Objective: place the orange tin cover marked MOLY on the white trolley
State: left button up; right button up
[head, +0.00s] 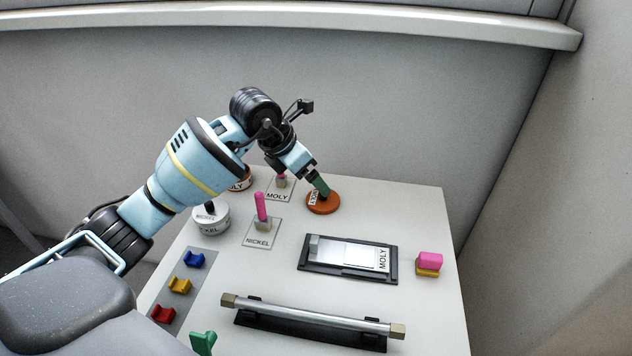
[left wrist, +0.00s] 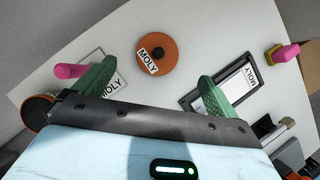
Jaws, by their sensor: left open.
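The orange tin cover marked MOLY (head: 323,204) lies flat on the white trolley top (head: 425,215), near its back edge. In the left wrist view the cover (left wrist: 170,55) shows whole, with a dark knob in its middle and its label toward me. My left gripper (head: 322,187) is just above the cover in the head view. In the left wrist view its two green fingers (left wrist: 156,86) are spread wide with nothing between them, and the cover shows beyond them, apart from both.
Left of the cover stand an orange tin (head: 241,184), a white NICKEL tin (head: 212,227) and pink pegs on MOLY and NICKEL plates. A black tray (head: 312,267) lies in front, with a pink-and-yellow block (head: 429,262) to its right. A metal bar (head: 310,315) lies nearer.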

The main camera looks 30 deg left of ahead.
pick_arm(q)
jog(key=shift+v, duration=1.45)
